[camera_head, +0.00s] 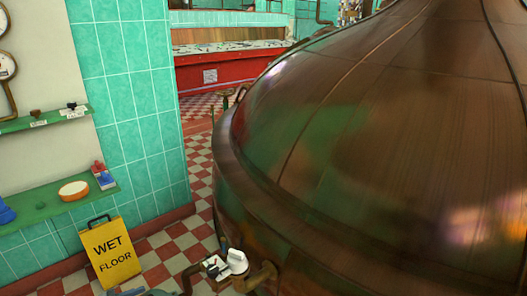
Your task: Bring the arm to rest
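Neither of my grippers can be made out in the head view. A small grey-blue shape (145,292) shows at the bottom edge, left of centre; too little of it is in view to tell what it is. A large copper kettle (360,130) fills the right half. At its lower left, a copper pipe (264,277) carries a fitting with a white handle (237,261) and a small pale plate beside it.
A yellow wet floor sign (111,252) stands on the red and white checked floor (165,252). A green wall shelf (45,204) at left holds a round tan-topped item (74,190) and small coloured pieces. A red counter (215,72) is at the back.

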